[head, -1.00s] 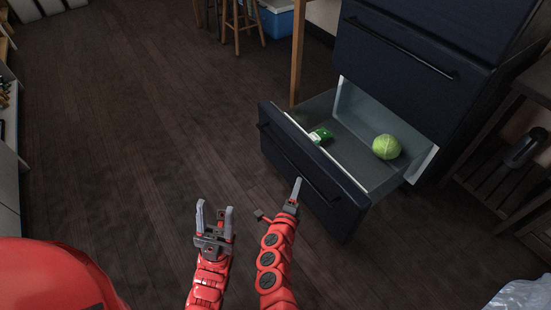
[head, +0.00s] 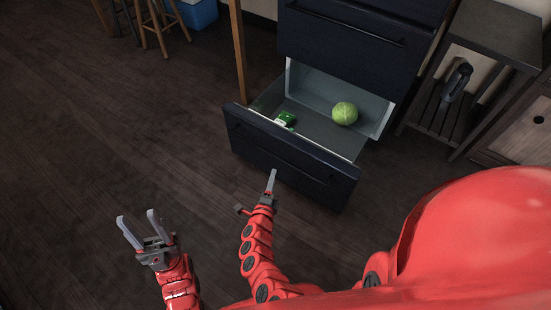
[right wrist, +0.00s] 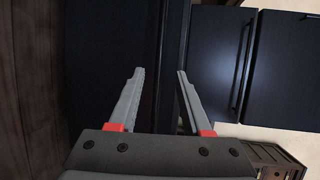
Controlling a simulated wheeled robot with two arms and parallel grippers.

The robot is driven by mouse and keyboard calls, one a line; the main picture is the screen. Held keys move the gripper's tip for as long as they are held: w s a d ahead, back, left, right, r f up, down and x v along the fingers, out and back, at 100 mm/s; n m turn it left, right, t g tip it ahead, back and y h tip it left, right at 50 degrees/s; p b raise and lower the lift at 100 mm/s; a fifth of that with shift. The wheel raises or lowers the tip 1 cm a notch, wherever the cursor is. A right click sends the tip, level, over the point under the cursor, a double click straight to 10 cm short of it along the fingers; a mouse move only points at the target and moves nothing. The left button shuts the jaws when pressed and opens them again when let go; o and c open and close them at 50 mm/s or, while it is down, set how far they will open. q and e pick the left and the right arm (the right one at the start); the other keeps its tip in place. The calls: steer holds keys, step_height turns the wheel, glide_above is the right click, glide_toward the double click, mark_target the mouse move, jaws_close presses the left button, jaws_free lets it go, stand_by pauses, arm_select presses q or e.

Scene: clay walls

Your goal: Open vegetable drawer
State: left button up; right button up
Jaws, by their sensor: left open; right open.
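The dark blue vegetable drawer (head: 320,185) is pulled out at the bottom of the dark fridge. A green cabbage (head: 345,113) and a small green-and-white item (head: 285,120) lie inside it. My right gripper (head: 271,183) is in front of the drawer's front panel; its fingers overlap in the head view. In the right wrist view its two fingers (right wrist: 158,85) are apart with nothing between them, and dark panels lie beyond. My left gripper (head: 139,230) is open and empty above the floor, left of the drawer.
A closed upper drawer (head: 350,50) is above the open one. A dark side table (head: 495,35) with a dark jug-like object (head: 456,82) stands at the right. Wooden stools (head: 160,28) stand at the back left. The wooden floor on the left is clear.

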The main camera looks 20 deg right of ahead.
mark_target(278, 159)
steer(key=b+x, duration=0.2)
steer(key=x, duration=0.9)
steer(key=shift+b, duration=0.35)
jaws_close()
stand_by(0.8)
